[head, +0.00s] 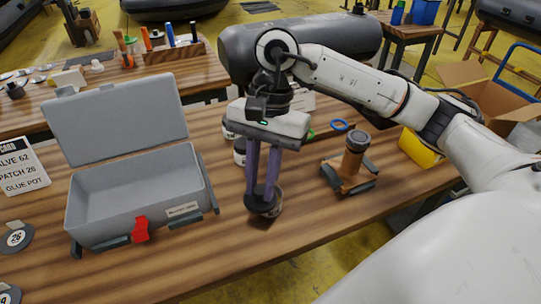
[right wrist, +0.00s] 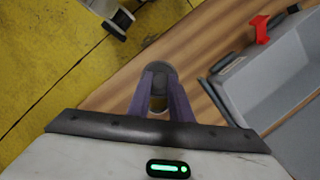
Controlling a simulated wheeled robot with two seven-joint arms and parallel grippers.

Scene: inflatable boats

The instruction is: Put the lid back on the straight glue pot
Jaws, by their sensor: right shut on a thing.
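My right gripper (head: 262,192) points down at the front middle of the bench, its purple fingers shut on a dark round lid (head: 259,206). The lid also shows as a dark disc at the fingertips in the right wrist view (right wrist: 158,70). Other pale pots (head: 239,152) stand behind the fingers, partly covered. My left gripper is not in view.
An open grey case (head: 140,195) with a red latch stands to the left. A brown clamp-like stand with an upright cylinder (head: 352,160) is to the right. A grey roll (head: 340,42) lies behind my arm. A yellow bin (head: 420,148) sits far right.

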